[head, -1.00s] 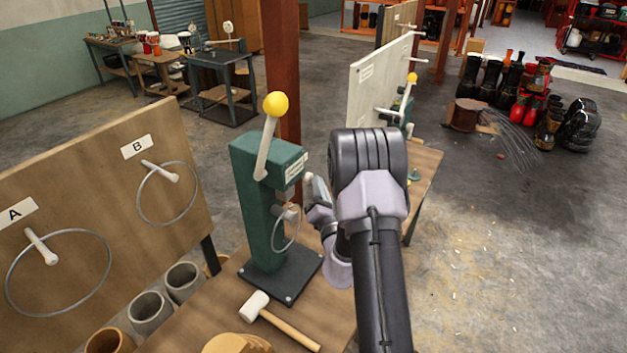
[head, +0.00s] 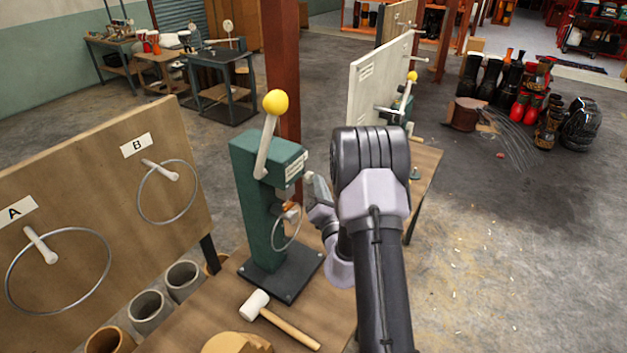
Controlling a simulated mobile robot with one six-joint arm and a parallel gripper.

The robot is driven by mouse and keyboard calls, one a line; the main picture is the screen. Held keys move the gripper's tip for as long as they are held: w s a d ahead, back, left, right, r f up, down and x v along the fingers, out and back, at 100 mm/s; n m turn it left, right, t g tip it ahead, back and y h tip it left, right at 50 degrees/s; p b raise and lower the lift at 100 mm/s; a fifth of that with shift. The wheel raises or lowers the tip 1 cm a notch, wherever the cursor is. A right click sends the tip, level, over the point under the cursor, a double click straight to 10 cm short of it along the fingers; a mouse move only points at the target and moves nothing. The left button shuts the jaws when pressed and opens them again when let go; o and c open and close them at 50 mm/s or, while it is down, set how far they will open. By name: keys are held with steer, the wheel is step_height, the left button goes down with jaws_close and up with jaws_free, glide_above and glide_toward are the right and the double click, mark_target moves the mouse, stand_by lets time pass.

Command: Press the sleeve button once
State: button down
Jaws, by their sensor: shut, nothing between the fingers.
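A green press (head: 258,200) stands upright on a dark base plate, with a white lever ending in a yellow knob (head: 275,102). A white label (head: 295,168) is on its head; its text is too small to read. A metal ring (head: 287,229) hangs on a peg at its front, with a small copper-coloured part (head: 290,208) there. I cannot make out which part is the sleeve button. My gripper (head: 313,184) is shut and empty, just right of the press, below the label. It is partly hidden by my arm, and I cannot tell whether it touches the press.
A white-headed mallet (head: 256,305) lies on the bench before the press. A wooden board (head: 90,215) with pegs A and B, each holding a ring, stands left. Grey cylinders (head: 150,311) stand below it. A white board (head: 376,85) is behind my arm. Open floor lies right.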

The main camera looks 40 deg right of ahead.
steer(key=shift+s+d, duration=0.25)
steer(key=shift+s, duration=0.55)
steer(key=shift+f+b, duration=0.1)
steer(key=shift+b, duration=0.2)
steer(key=s, duration=0.1)
steer(key=s+d+b, duration=0.1)
steer(key=s, duration=0.1)
steer(key=s+d, duration=0.1)
steer(key=shift+s+b, duration=0.3)
steer(key=shift+b, duration=0.1)
